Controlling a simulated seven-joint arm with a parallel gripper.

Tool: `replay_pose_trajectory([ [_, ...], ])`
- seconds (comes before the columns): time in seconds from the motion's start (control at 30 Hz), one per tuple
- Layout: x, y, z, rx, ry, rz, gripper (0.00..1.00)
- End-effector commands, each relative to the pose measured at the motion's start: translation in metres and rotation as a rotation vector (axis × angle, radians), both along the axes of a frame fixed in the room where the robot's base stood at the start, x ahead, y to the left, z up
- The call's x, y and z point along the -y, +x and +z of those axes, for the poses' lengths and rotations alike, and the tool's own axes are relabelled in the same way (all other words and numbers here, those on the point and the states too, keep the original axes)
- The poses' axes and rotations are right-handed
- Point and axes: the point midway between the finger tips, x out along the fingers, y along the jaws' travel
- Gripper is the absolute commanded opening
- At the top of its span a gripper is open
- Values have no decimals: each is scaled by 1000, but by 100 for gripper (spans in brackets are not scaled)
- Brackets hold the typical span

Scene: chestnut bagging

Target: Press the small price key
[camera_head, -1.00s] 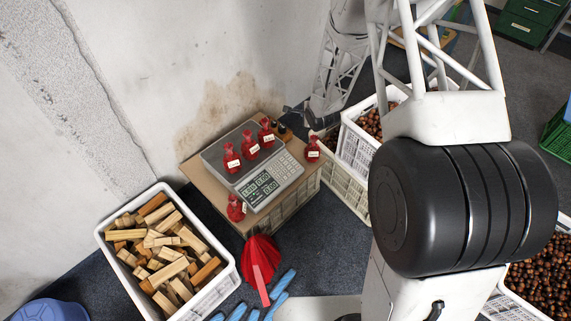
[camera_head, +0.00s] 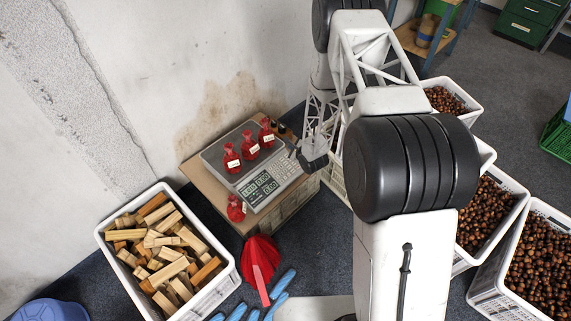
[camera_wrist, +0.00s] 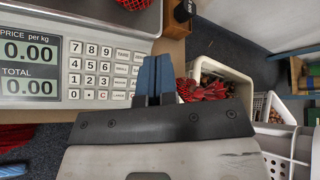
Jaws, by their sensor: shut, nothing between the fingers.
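The scale (camera_head: 250,165) stands on a cardboard-topped crate, with its display and keypad facing the front right. In the wrist view the keypad (camera_wrist: 90,78) shows number keys and, to their right, two columns of labelled keys. One bottom-row key (camera_wrist: 119,96) seems to read LARGE. The small price key cannot be made out for certain; the bottom right of the keypad lies close beside my fingers. My gripper (camera_wrist: 152,60) is shut and empty, its blue fingertips over the keypad's right edge. In the head view my gripper (camera_head: 298,153) is at the scale's right end; contact cannot be told.
Three red bags (camera_head: 250,146) stand on the scale's platter, and another (camera_head: 236,208) stands by its front left corner. Crates of chestnuts (camera_head: 490,212) stand at the right, a crate of wood blocks (camera_head: 228,270) at the left.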

Motion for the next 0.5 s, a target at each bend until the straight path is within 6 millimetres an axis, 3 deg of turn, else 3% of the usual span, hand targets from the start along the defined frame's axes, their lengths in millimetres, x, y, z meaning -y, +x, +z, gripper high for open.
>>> replay_pose_trajectory([
  [0.2,-5,-5,-22,-11,66,-12,0],
  [0.5,-6,-7,-26,-13,82,-15,0],
])
